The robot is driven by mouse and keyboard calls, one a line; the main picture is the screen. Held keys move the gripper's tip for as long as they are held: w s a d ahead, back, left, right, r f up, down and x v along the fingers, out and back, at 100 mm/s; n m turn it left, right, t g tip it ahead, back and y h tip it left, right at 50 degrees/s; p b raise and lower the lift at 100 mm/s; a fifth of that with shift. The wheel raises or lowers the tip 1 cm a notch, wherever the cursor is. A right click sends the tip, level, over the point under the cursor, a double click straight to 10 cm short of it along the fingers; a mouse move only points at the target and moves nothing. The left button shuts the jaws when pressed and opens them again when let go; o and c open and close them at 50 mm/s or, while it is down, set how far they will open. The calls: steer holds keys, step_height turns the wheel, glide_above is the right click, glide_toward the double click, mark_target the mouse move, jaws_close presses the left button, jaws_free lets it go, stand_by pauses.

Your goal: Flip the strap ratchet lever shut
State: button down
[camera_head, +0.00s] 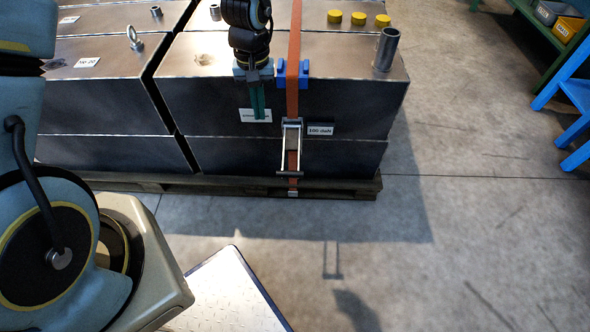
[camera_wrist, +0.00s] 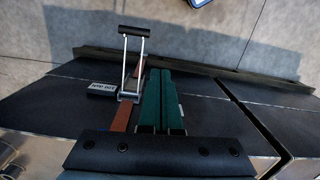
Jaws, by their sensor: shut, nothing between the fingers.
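The orange strap (camera_head: 293,70) runs over the dark steel block (camera_head: 215,95) and down its front face. The metal ratchet (camera_head: 291,135) sits on the strap at the front. Its lever ends in a dark crossbar (camera_head: 290,173) and stands out from the front face, away from the strap. The wrist view shows the lever's two arms and crossbar (camera_wrist: 133,31) at upper left of the fingers. My gripper (camera_head: 258,115) points down in front of the block, left of the ratchet. Its green fingers (camera_wrist: 160,72) are together and empty, apart from the lever.
A blue corner guard (camera_head: 293,74) holds the strap at the block's top edge. A steel tube (camera_head: 386,49) and yellow caps (camera_head: 359,18) stand on top. The blocks rest on a pallet (camera_head: 340,187).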

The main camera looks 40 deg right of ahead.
glide_above(290, 172)
steer(key=w+d, duration=0.1)
steer(key=shift+m, duration=0.4)
step_height(290, 172, down, 5)
steer(key=shift+w+r+b, duration=0.15)
steer(key=shift+r+b, duration=0.05)
steer(key=shift+b, duration=0.15)
steer(key=shift+f, duration=0.1)
steer(key=f, duration=0.9)
steer(key=s+a+f, duration=0.1)
steer(key=f, duration=0.3)
steer(key=shift+f+p, duration=0.35)
steer(key=shift+f, duration=0.05)
steer(key=shift+f, duration=0.1)
